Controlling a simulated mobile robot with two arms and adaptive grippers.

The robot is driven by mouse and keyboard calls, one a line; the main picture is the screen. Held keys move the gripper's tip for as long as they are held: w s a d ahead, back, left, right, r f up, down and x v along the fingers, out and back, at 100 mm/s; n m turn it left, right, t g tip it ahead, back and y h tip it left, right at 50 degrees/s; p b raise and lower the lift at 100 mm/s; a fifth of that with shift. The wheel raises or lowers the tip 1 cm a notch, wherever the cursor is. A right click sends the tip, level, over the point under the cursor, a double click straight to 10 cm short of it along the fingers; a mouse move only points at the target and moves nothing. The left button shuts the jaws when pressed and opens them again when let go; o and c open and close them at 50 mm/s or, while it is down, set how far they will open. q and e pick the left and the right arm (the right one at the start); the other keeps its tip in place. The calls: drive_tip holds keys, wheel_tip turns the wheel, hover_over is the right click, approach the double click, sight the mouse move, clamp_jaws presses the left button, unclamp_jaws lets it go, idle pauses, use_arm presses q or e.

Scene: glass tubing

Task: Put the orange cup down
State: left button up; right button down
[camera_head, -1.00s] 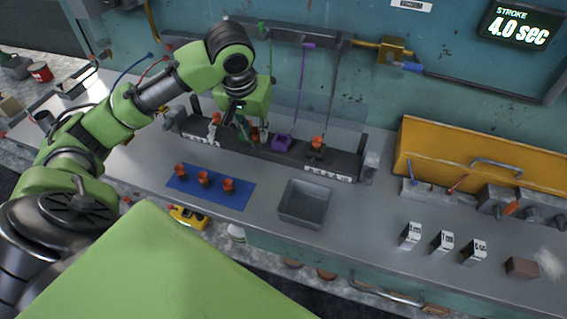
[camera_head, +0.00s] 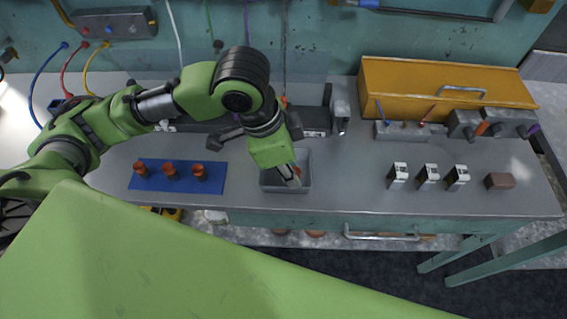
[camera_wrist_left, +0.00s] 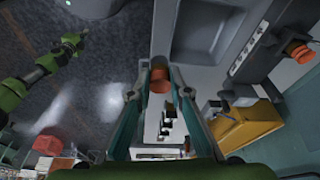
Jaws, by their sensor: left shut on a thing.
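My left gripper (camera_head: 294,182) is over the grey tray (camera_head: 270,188) on the bench in the head view. In the left wrist view its fingers (camera_wrist_left: 160,92) are shut on an orange cup (camera_wrist_left: 159,82). In the head view only a small orange part of this cup (camera_head: 297,171) shows beside the fingers. The grey tray also shows at the top of the wrist view (camera_wrist_left: 180,52). I cannot tell whether the cup touches the tray.
A blue mat (camera_head: 150,184) with three orange cups (camera_head: 170,171) lies left of the tray. The dark rack (camera_head: 318,122) behind is partly hidden by my arm. Labelled blocks (camera_head: 428,177), a brown block (camera_head: 499,181) and a yellow box (camera_head: 420,82) stand to the right. Bench between tray and blocks is clear.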

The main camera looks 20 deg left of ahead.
use_arm(q)
drive_tip(key=w+a+f, duration=0.1)
drive_tip(key=w+f, duration=0.1)
drive_tip(key=w+a+f, duration=0.1)
drive_tip(key=w+f, duration=0.1)
drive_tip(key=w+a+f+p, duration=0.1)
drive_tip(key=w+f, duration=0.1)
drive_tip(key=shift+w+a, duration=0.2)
drive_tip(key=shift+w, duration=0.05)
drive_tip(key=shift+w+a+f, duration=0.2)
drive_tip(key=shift+w+f, duration=0.15)
drive_tip(key=shift+f, duration=0.25)
wheel_tip(320, 180, down, 2)
drive_tip(key=shift+f+p, duration=0.15)
drive_tip(key=shift+p, duration=0.5)
drive_tip(key=shift+f, duration=0.45)
use_arm(e)
drive_tip(key=r, duration=0.1)
drive_tip(key=a+r, duration=0.1)
drive_tip(key=shift+r, duration=0.3)
use_arm(q)
drive_tip(key=shift+f, duration=0.1)
use_arm(e)
drive_tip(key=shift+d, duration=0.15)
use_arm(q)
drive_tip(key=o, duration=0.9)
use_arm(e)
drive_tip(key=shift+d, duration=0.2)
use_arm(q)
drive_tip(key=shift+w, duration=0.1)
